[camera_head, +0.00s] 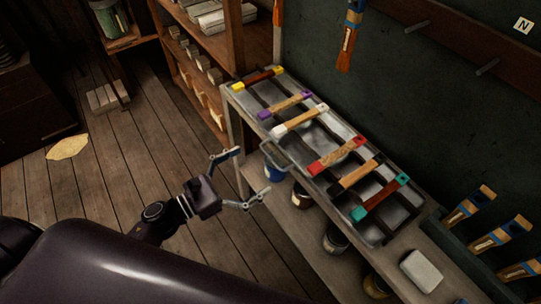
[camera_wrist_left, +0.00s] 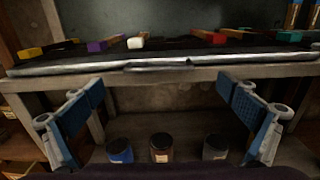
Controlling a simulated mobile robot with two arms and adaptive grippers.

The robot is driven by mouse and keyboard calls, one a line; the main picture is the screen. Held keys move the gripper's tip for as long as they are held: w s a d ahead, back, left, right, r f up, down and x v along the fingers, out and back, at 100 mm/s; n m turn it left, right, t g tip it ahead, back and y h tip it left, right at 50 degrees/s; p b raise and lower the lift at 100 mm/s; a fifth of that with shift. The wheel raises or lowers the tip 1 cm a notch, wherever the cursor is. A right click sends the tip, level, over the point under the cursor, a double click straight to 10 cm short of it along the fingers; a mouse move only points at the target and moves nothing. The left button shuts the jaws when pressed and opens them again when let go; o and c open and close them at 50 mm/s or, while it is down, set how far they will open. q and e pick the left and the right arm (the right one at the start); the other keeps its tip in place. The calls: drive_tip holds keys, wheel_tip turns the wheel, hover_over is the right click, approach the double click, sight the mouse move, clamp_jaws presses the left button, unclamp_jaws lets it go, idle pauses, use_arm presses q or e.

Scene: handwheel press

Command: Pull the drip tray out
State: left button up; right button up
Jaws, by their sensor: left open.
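The drip tray (camera_head: 313,138) is a long grey metal tray on top of a bench. Several brushes with coloured ends lie across it. A metal loop handle (camera_head: 274,153) sticks out from its near long edge. In the left wrist view the tray's front rim (camera_wrist_left: 90,69) runs across the upper part, with the handle (camera_wrist_left: 160,66) near the middle. My left gripper (camera_head: 252,172) is open and empty, with its fingers spread toward the handle and apart from it. Both fingers (camera_wrist_left: 162,93) show in the left wrist view, below the rim. My right gripper is not in view.
The bench's lower shelf (camera_head: 285,215) holds several paint cans, including a blue one (camera_head: 273,170). A pale block (camera_head: 421,271) lies on the bench's right end, near a rack of brushes (camera_head: 490,238). A wooden shelf unit (camera_head: 232,45) stands behind. The plank floor (camera_head: 130,165) at left is mostly clear.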

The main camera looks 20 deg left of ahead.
use_arm(q)
drive_tip(key=p+x, duration=0.1)
drive_tip(key=x, duration=0.5)
drive_tip(key=shift+w+p, duration=0.15)
drive_tip(key=shift+p, duration=0.15)
drive_tip(key=shift+c, duration=1.1)
drive_tip(key=c, duration=1.4)
drive_tip(key=shift+o, duration=0.2)
drive_tip(key=b, duration=0.5)
approach(271, 157)
drive_tip(key=v, duration=0.5)
drive_tip(key=shift+a+f, duration=0.1)
drive_tip(key=shift+f, duration=0.15)
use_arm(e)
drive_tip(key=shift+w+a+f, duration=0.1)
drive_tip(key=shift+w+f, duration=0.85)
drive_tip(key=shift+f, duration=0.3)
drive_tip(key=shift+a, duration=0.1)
